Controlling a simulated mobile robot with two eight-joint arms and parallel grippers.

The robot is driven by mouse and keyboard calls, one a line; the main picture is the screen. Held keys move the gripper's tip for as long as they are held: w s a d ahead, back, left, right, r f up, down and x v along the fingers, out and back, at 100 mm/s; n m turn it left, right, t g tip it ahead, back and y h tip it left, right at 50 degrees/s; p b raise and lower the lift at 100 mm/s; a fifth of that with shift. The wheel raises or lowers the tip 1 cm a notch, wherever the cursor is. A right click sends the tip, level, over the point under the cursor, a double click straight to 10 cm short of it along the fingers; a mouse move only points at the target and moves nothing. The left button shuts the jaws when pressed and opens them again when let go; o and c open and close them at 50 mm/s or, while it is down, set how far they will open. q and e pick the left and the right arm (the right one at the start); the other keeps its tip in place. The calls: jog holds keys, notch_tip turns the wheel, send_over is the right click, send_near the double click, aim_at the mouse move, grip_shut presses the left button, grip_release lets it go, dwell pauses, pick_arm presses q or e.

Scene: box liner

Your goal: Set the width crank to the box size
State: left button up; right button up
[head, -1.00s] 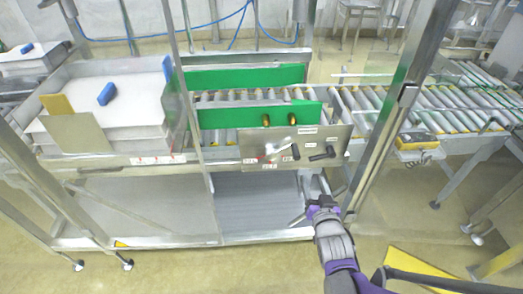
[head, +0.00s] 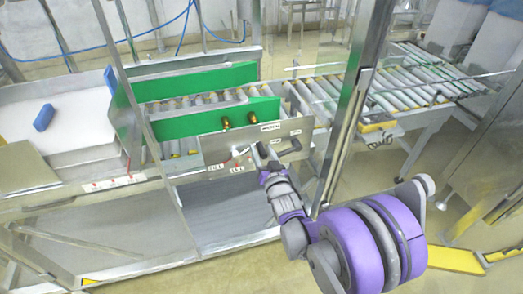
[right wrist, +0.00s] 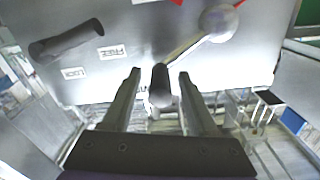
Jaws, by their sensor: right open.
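The width crank shows in the right wrist view, with its dark grip (right wrist: 160,88) between the open fingers of my right gripper (right wrist: 160,76). Its bright arm runs up right to a round hub (right wrist: 218,22) on the metal panel (right wrist: 130,50). I cannot tell whether the fingers touch the grip. In the head view my right gripper (head: 262,158) is in front of the panel (head: 212,150) and hides much of the crank. A second dark handle (right wrist: 68,42), beside FREE and LOCK labels, also shows in the head view (head: 290,147). My left gripper is not in view.
Two green guide walls (head: 180,125) stand over the rollers behind the panel. A metal post (head: 348,110) rises right of my gripper. A white stack (head: 85,115) with a blue block (head: 43,117) is at left. A roller conveyor (head: 400,85) runs off right.

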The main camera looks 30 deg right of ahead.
jog(key=shift+w, duration=0.3)
grip_shut()
dwell(1.3)
